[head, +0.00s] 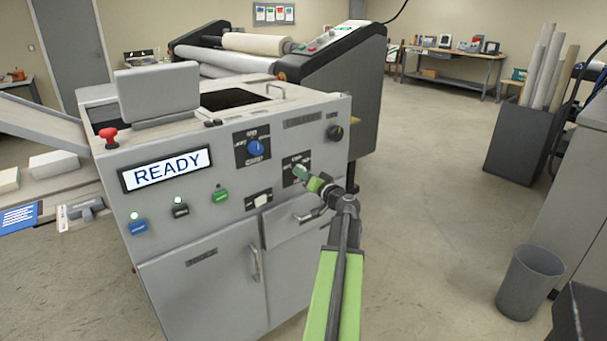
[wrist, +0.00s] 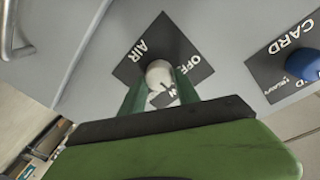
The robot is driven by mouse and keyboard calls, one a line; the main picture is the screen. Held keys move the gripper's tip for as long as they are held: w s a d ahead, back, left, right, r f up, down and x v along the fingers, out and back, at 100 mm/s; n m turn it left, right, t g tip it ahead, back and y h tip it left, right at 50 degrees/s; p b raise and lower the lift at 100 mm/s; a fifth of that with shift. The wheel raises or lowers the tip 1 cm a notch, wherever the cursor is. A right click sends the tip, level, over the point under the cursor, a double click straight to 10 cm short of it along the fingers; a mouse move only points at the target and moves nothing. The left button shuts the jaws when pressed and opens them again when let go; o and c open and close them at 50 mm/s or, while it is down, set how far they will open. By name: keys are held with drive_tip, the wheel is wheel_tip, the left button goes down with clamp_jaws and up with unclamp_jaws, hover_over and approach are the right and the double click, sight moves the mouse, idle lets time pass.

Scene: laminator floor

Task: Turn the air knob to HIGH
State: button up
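The air knob (wrist: 159,74) is a small pale round knob on a black plate (wrist: 137,68) marked AIR and OFF. It sits between the two green fingers of my gripper (wrist: 160,84) in the wrist view. The fingers are close on both sides of it, but I cannot tell whether they press on it. The lower part of the plate is largely hidden by my gripper, and the knob's setting cannot be read. In the head view my gripper (head: 301,172) is at the same plate (head: 289,180) on the front of the grey machine (head: 215,240) and covers the knob.
A blue knob (head: 256,147) on a plate marked CARD in the wrist view is up and left of my gripper in the head view. A black knob (head: 334,132) is up and right. A drawer handle (head: 309,214) is below. A bin (head: 529,282) stands right.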

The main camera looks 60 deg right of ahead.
drive_tip(key=c, duration=0.5)
drive_tip(key=shift+d, duration=0.35)
drive_tip(key=shift+a, duration=0.3)
drive_tip(key=shift+m, duration=0.3)
drive_tip(key=shift+m+g+y+p, duration=0.15)
drive_tip(key=shift+m+y+p, duration=0.4)
drive_tip(key=shift+m, duration=2.05)
drive_tip(key=shift+m+g+y+p, duration=0.2)
drive_tip(key=shift+m+p, duration=0.55)
drive_tip(key=shift+m, duration=1.85)
